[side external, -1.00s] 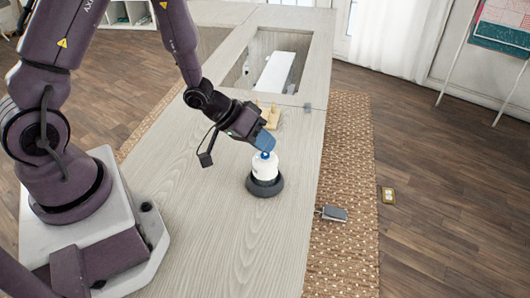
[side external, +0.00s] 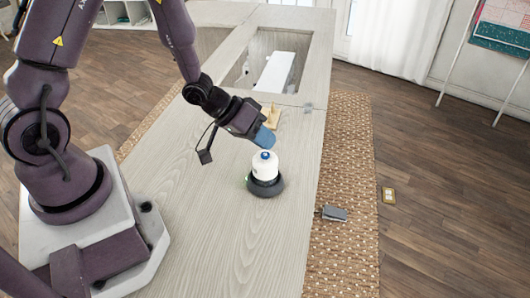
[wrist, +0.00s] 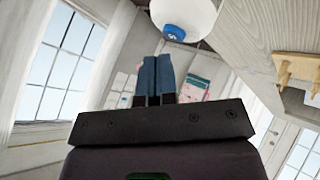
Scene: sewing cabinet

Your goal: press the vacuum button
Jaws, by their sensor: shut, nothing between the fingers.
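The vacuum (side external: 265,168) is a white rounded body on a black round base, standing upright on the wooden cabinet top. Its blue button (side external: 264,155) is on top and unobstructed. A small green spot shows at the left of the base. In the wrist view the button (wrist: 172,33) bears a white mark, and the white body (wrist: 190,14) is cut off by the top edge. My gripper (side external: 267,140) has blue fingers, shut and empty, just above the button with a small gap. In the wrist view the finger tips (wrist: 157,60) are together, below the button in the picture.
A wooden spool holder (side external: 272,115) stands on the cabinet top (side external: 225,220) behind my gripper. Farther back is an opening with a white machine (side external: 275,72) in it. A grey pedal (side external: 333,213) lies on the woven rug to the right. The near cabinet top is clear.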

